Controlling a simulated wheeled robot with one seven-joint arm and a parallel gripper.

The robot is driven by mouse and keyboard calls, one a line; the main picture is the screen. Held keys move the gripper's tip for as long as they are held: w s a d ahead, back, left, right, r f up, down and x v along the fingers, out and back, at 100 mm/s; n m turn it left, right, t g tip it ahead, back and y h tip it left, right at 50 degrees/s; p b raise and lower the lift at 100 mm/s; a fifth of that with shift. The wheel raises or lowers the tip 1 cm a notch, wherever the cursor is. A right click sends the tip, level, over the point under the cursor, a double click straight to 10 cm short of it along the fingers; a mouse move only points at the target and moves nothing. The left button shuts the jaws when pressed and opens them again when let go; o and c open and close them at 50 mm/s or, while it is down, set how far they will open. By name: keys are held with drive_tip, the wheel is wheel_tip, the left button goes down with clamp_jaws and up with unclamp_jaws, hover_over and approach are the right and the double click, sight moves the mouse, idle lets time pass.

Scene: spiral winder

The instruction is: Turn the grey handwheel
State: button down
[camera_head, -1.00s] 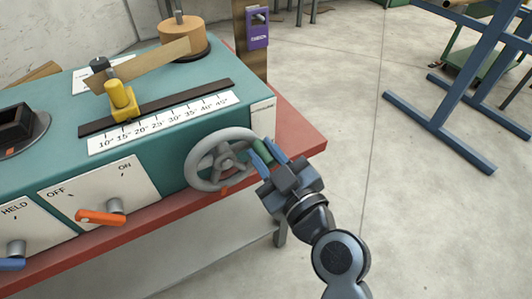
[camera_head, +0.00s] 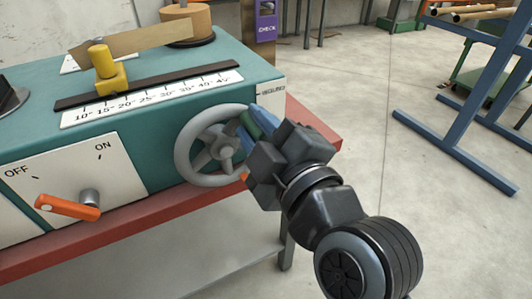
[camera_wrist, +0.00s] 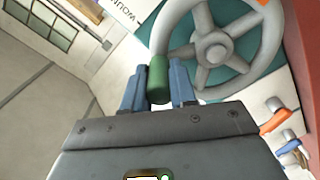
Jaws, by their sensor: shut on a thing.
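The grey handwheel (camera_head: 183,160) is a spoked ring on the front face of the teal machine, near its right end. A green handle sticks out from the wheel's rim at the upper right. My gripper (camera_head: 254,122) is at the right side of the wheel, its blue fingers on the green handle. In the wrist view the green handle (camera_wrist: 158,78) sits between the two blue fingers, and the wheel (camera_wrist: 213,47) fills the upper right. The wheel's lower right rim is partly hidden by my gripper in the head view.
A yellow pointer (camera_head: 104,72) stands along an angle scale (camera_head: 150,98) on the machine top. An orange lever (camera_head: 68,208) sits on the OFF/ON plate to the left. A red ledge (camera_head: 100,232) runs below. Open floor lies to the right, before a blue frame (camera_head: 450,140).

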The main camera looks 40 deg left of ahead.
sight(223, 117)
drive_tip(key=s+n+b, duration=0.1)
drive_tip(key=n+b, duration=0.1)
drive_tip(key=s+n+b, duration=0.1)
drive_tip(key=n+b, duration=0.1)
drive_tip(key=shift+a+r, duration=0.2)
drive_tip(key=shift+a, duration=0.2)
drive_tip(key=shift+s+a+r+n+b, duration=0.15)
drive_tip(key=shift+s+n+b, duration=0.2)
drive_tip(key=shift+n+b, duration=0.25)
drive_tip(key=shift+s+a+r+n+b, duration=0.1)
drive_tip(key=shift+s+n+b, duration=0.2)
drive_tip(key=shift+n+b, duration=0.25)
drive_tip(key=c, duration=0.9)
unclamp_jaws()
drive_tip(key=v, duration=0.7)
drive_tip(key=shift+d, duration=0.4)
drive_tip(key=shift+s, duration=0.15)
